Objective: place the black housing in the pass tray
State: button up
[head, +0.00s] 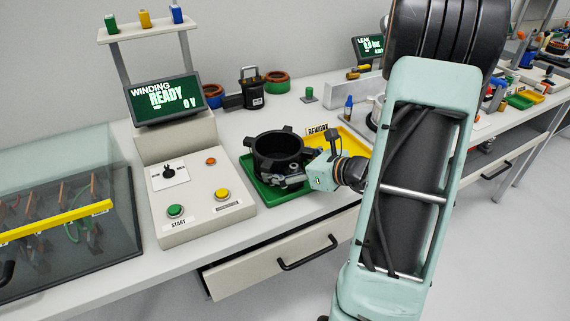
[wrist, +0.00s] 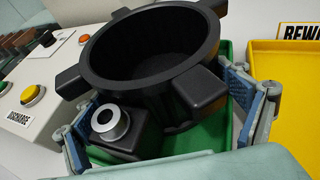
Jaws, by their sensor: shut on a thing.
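The black housing (head: 277,150) is a round, open-topped ring with blocky lugs around its rim. In the head view it is over the green tray (head: 262,191), roughly upright; I cannot tell whether it touches the tray floor. In the wrist view, the housing (wrist: 150,55) shows its hollow inside and a block with a silver round fitting at its near side. My gripper (head: 296,180) is shut on the housing's near side, one finger on each side in the wrist view (wrist: 165,100). The green tray (wrist: 224,52) shows below and beside the housing.
A yellow rework tray (head: 350,150) stands right beside the green one. A control panel (head: 195,190) with buttons stands close on the left. Behind are a black lidded part (head: 252,92) and copper-coloured rings (head: 277,82). A drawer (head: 285,262) stands open below the front edge.

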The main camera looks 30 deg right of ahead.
jog(key=o, duration=1.9)
jog(key=shift+f, duration=0.15)
jog(key=shift+s+d+r, duration=0.1)
jog(key=shift+s+r, duration=0.05)
jog(key=shift+r, duration=0.15)
jog(key=p+v, duration=0.1)
jog(key=v, duration=1)
jog(key=shift+s+d, duration=0.15)
jog(key=shift+s, duration=0.2)
